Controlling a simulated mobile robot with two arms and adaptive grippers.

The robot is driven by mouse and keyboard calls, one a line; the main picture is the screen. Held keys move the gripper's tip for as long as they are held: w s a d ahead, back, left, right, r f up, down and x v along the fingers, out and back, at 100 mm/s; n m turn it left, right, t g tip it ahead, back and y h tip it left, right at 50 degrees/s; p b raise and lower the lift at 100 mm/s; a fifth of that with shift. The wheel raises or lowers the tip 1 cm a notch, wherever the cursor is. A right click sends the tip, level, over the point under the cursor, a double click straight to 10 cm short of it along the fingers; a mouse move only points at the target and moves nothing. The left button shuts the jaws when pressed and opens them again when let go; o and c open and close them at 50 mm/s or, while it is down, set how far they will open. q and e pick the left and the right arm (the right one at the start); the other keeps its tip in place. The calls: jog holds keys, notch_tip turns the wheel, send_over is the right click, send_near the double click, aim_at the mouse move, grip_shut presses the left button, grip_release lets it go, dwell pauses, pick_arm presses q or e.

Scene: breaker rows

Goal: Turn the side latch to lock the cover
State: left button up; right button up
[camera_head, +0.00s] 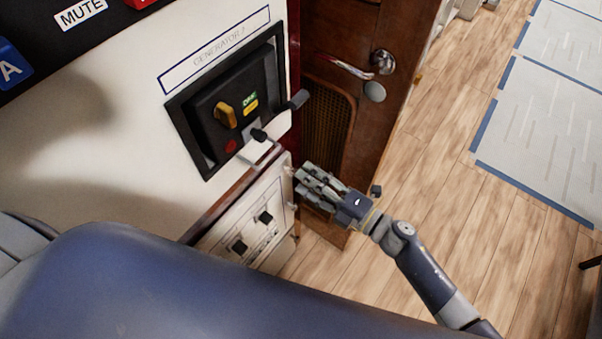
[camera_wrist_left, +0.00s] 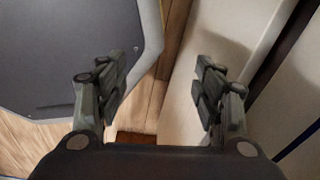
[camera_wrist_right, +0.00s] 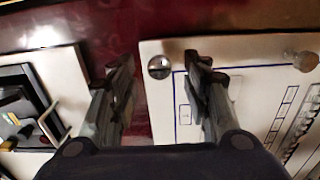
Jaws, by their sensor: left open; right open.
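A white cover panel (camera_head: 262,212) with black switches sits low on the wall, below the generator box. Two small round metal knobs stand at its right edge, the upper one (camera_head: 298,173) close to my right gripper (camera_head: 306,187). In the right wrist view, one metal knob (camera_wrist_right: 159,67) lies between the open fingers (camera_wrist_right: 160,82) at a panel corner, and another knob (camera_wrist_right: 305,61) is farther right. Which knob is the side latch I cannot tell. No contact with either is visible. My left gripper (camera_wrist_left: 160,78) is open and empty; it is not seen in the head view.
A wooden door (camera_head: 345,60) with a metal handle (camera_head: 382,62) stands right of the panel.

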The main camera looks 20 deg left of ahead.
jog(key=v, duration=0.9)
jog(key=shift+w+a, duration=0.1)
jog(key=w+d+f+m+t+h, duration=0.2)
jog(key=d+f+m+t+h, duration=0.1)
jog(key=d+f+m+h, duration=0.25)
jog(key=w+d+f+m+t+h, duration=0.2)
jog(key=w+d+f+m, duration=0.15)
jog(key=f+m, duration=0.4)
jog(key=s+d+f+m+g+h, duration=0.1)
jog(key=s+d+f+m+h, duration=0.3)
jog(key=f, duration=0.4)
jog(key=s+d+f+m+g+h, duration=0.1)
jog(key=s+d+f+m+h, duration=0.2)
jog(key=d+f, duration=0.4)
jog(key=s+d+f+m+g, duration=0.1)
jog(key=s+f, duration=0.4)
jog(key=s, duration=0.5)
jog(key=s+d+f+m+g+h, duration=0.1)
jog(key=s+f+m+g, duration=0.3)
jog(key=s, duration=0.7)
jog(key=s+d+f+m+g+h, duration=0.1)
jog(key=s+d+f+m+g, duration=0.2)
jog(key=s+f, duration=0.4)
jog(key=s+m, duration=0.1)
jog(key=s, duration=0.3)
jog(key=shift+d, duration=0.25)
jog(key=shift+h, duration=0.25)
